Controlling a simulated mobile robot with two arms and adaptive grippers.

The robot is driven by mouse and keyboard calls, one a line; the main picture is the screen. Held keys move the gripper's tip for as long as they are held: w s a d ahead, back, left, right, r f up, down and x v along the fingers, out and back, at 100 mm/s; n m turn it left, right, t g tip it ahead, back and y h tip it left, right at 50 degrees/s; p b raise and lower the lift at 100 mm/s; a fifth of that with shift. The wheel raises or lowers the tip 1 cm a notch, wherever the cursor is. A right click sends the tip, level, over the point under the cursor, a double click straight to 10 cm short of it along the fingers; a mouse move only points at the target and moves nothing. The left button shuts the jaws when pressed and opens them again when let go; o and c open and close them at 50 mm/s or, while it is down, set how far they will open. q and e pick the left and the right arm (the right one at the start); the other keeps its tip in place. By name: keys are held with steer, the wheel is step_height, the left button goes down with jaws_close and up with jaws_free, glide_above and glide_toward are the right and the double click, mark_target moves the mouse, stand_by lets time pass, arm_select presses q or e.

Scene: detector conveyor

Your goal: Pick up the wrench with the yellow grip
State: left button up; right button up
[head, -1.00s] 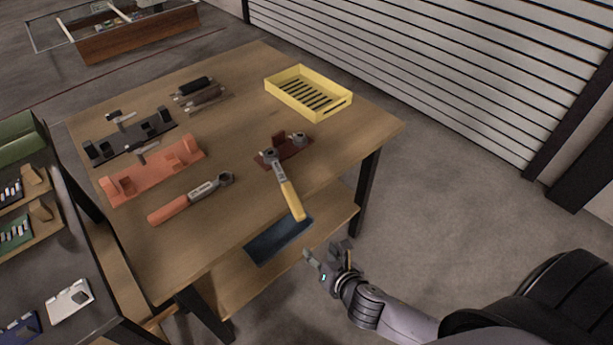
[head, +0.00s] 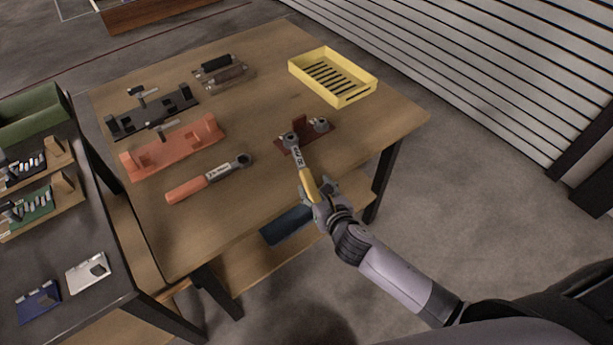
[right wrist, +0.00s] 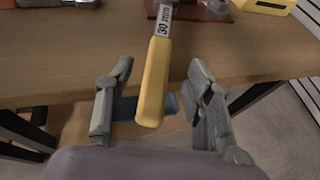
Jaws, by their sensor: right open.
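The wrench with the yellow grip (head: 308,183) lies with its head on a dark red holder (head: 318,133), its grip pointing toward the table's front edge. In the right wrist view the yellow grip (right wrist: 153,85) runs between the two fingers and its shaft reads "30 mm". My right gripper (head: 322,193) is at the grip's end by the table edge; it also shows in the right wrist view (right wrist: 160,105). Its fingers stand apart on either side of the grip, with gaps visible on both sides. My left gripper is not in view.
A wrench with an orange-red grip (head: 187,190) lies to the left on the table (head: 250,215). Orange (head: 140,165) and black (head: 122,124) holders stand behind it. A yellow tray (head: 345,96) is at the back right. A dark blue item (head: 284,227) is below the front edge.

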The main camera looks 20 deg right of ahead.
mark_target(308, 176)
steer(key=shift+r+p+x, duration=0.2)
steer(key=shift+x, duration=1.25)
steer(key=shift+r+p+x, duration=0.15)
steer(key=shift+x, duration=1.3)
steer(key=shift+w, duration=0.1)
jaws_close()
steer(key=shift+r, duration=0.15)
